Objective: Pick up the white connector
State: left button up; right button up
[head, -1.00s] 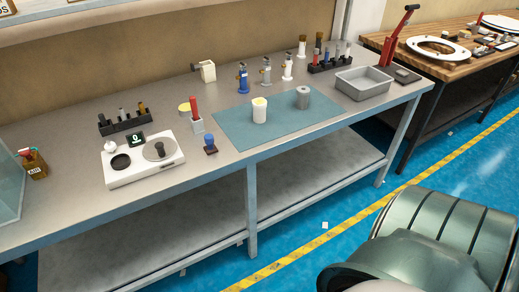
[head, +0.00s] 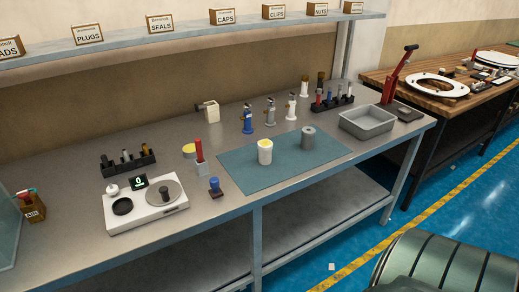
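Upright fittings stand in a row at the back of the grey workbench. A white one (head: 291,106) with a small head looks like the white connector. A grey one (head: 270,111) and a blue one (head: 247,119) stand to its left. Another whitish fitting with a darker top (head: 304,87) stands behind it to the right, so I cannot be fully sure which is named. Nothing covers the white fitting. Neither of my grippers is in view.
A teal mat (head: 236,172) carries a white yellow-topped cup (head: 265,152) and a grey cylinder (head: 308,138). A black rack (head: 332,104) and grey tray (head: 366,126) are to the right. A scale (head: 120,222) is left. A labelled shelf (head: 190,29) hangs above.

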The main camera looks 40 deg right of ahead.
aim_at(265, 146)
jog(key=i, duration=0.35)
jog(key=z, duration=1.6)
